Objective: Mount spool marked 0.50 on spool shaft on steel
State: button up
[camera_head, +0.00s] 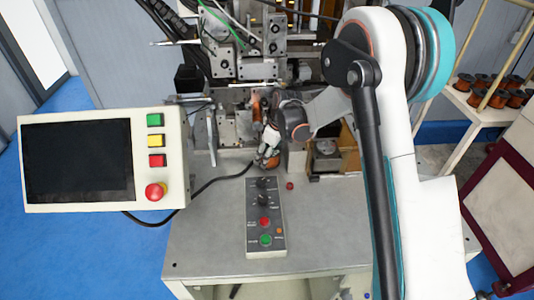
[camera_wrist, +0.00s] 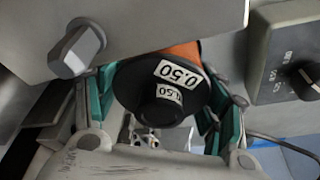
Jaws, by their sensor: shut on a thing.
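The spool marked 0.50 (camera_wrist: 162,92) is black with an orange winding behind its flange, and two white labels read 0.50. My gripper (camera_wrist: 158,112) is shut on it, with a teal-padded finger on each side. In the head view my gripper (camera_head: 267,152) is low in front of the steel winding machine (camera_head: 230,125), above the back of the grey table. An orange-brown part of the spool (camera_head: 271,161) shows at the fingers there. I cannot make out the spool shaft for certain; my arm covers part of the machine.
A grey plate with a faceted knob (camera_wrist: 78,50) is close at the upper left in the wrist view. A dial box (camera_wrist: 288,62) is at right. The control strip (camera_head: 265,217) and screen panel (camera_head: 100,160) stand nearby. Several copper spools (camera_head: 490,90) sit on a rack.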

jog(key=shift+f, duration=0.3)
jog(key=o, duration=1.6)
jog(key=shift+o, duration=0.2)
notch_tip(320, 180, up, 10)
